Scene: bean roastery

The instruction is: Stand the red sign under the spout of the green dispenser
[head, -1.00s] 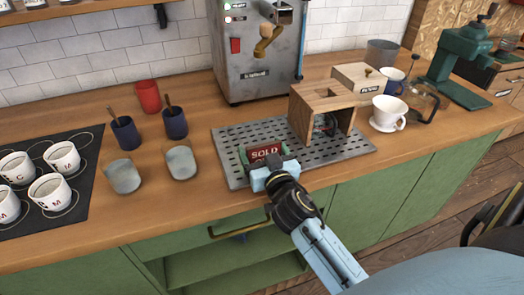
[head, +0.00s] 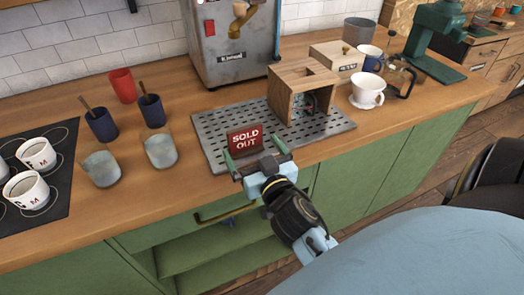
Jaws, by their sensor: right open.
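The red sign (head: 245,139), lettered SOLD OUT in white, stands upright near the front edge of the perforated metal tray (head: 335,127). My right gripper (head: 254,149) is open at the tray's front edge, just on the near side of the sign. Its green-padded fingers are spread towards the sign's two sides; whether they touch it I cannot tell. The dark green dispenser (head: 437,52) stands at the back right of the counter, cut by the top edge. Its spout is not clear. My left gripper is not in view.
A wooden box (head: 289,99) stands on the tray, with a steel machine (head: 233,60) behind. A white cup (head: 367,90), glass pot (head: 400,77) and small wooden box (head: 337,60) lie towards the dispenser. Cups (head: 160,150) fill the left. The counter's front right strip is clear.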

